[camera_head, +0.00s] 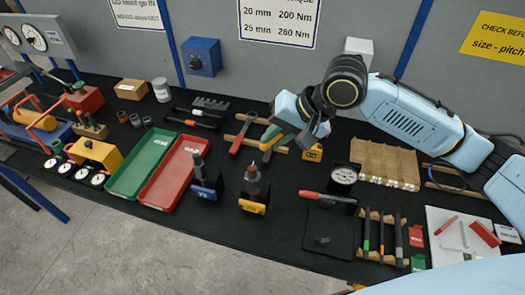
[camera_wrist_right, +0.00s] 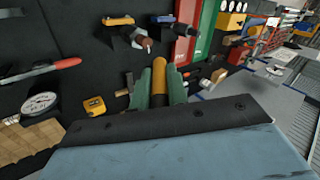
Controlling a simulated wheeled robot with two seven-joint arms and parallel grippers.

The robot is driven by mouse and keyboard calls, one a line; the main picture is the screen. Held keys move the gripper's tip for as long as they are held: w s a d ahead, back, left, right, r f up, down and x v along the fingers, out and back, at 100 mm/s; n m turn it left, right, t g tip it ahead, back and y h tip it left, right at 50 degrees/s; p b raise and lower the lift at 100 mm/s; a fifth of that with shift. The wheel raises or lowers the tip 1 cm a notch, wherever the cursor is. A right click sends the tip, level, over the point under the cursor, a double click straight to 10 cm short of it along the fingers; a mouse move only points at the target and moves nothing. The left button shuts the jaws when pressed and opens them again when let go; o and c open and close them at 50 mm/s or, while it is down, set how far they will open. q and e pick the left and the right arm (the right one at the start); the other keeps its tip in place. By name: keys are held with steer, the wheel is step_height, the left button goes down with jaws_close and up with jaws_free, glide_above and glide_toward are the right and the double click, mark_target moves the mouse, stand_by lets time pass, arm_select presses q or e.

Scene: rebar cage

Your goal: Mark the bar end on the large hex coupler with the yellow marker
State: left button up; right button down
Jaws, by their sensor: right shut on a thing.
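Two dark couplers with bars stand upright in holders on the black bench top. One holder has a blue tag (camera_head: 206,191); the other has a yellow-orange tag (camera_head: 252,206) and a reddish bar end (camera_head: 253,168). I cannot tell which coupler is the large hex one. Both also show in the right wrist view, with the yellow-orange tag (camera_wrist_right: 118,21) and blue tag (camera_wrist_right: 163,19). My right gripper (camera_head: 271,145) is behind and above them, apart from both. Its green fingers are shut on a yellow cylindrical marker (camera_wrist_right: 159,76). My left gripper is out of view.
A green tray (camera_head: 140,163) and a red tray (camera_head: 175,172) lie left of the couplers. A dial gauge (camera_head: 343,175), a red-handled tool (camera_head: 325,196) and a pen rack (camera_head: 383,237) are to the right. A yellow tape measure (camera_head: 313,153) sits near the right gripper.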

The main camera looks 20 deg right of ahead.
mark_target(269, 147)
steer(key=shift+f, duration=0.1)
steer(key=shift+w+a+f+g+h, duration=0.15)
steer(key=shift+w+a+f+h, duration=0.2)
steer(key=shift+f, duration=0.45)
steer(key=shift+a+f+g+h, duration=0.2)
steer(key=shift+f+h, duration=0.25)
steer(key=shift+f, duration=0.35)
steer(key=shift+w+a+f+g+h, duration=0.2)
steer(key=shift+f+h, duration=0.2)
steer(key=shift+f, duration=0.4)
steer(key=shift+f, duration=1.25)
steer(key=shift+w+a+r, duration=0.1)
steer(key=shift+w+a, duration=0.1)
steer(key=shift+a, duration=0.4)
steer(key=shift+w+a, duration=0.15)
steer(key=shift+a, duration=0.4)
steer(key=shift+w+a, duration=0.4)
steer(key=shift+a, duration=0.3)
steer(key=shift+w, duration=0.1)
